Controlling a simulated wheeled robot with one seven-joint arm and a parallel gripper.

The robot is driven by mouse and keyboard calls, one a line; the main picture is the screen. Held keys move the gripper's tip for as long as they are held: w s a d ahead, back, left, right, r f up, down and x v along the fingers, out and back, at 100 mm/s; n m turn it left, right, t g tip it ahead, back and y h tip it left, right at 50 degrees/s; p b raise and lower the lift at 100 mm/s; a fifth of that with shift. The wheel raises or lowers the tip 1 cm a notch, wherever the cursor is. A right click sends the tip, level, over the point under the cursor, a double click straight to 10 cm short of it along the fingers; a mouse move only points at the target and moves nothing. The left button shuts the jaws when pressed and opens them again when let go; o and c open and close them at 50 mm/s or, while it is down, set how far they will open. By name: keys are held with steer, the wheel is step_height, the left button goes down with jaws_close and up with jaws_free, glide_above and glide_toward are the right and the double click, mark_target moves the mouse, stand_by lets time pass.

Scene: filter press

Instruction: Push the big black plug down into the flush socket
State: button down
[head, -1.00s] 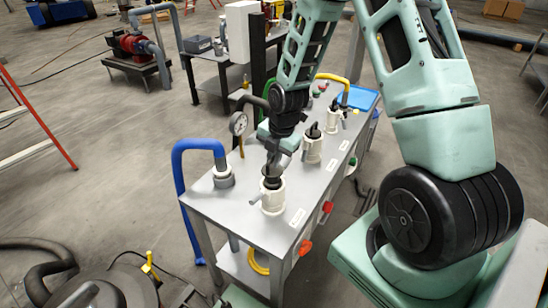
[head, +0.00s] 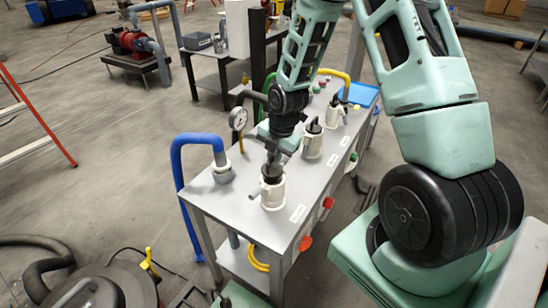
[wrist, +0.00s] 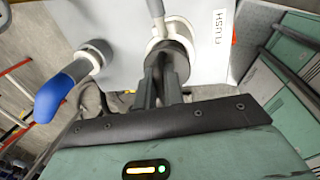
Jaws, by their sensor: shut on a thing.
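The big black plug (wrist: 176,52) is at the mouth of the white flush socket (wrist: 184,31), which bears a "FLUSH" label beside it in the wrist view. In the head view the flush socket (head: 272,195) stands at the near end of the grey bench, with the dark plug (head: 271,178) at its top. My gripper (wrist: 162,80) is above the socket, its two fingers shut on the plug. How deep the plug sits in the socket is hard to tell, as my fingers hide part of it.
The grey bench (head: 240,208) holds other white sockets with black plugs (head: 313,142) further back. A blue hose (head: 181,180) rises into a fitting left of the flush socket, and a gauge (head: 238,118) stands behind it. A yellow hose (head: 257,258) hangs below.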

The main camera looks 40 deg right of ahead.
steer(key=c, duration=1.4)
jaws_free()
steer(key=shift+c, duration=0.2)
step_height(320, 180, up, 17)
steer(key=s+d+p, duration=0.1)
steer(key=s, duration=0.2)
steer(key=shift+d, duration=0.15)
steer(key=shift+r, duration=0.1)
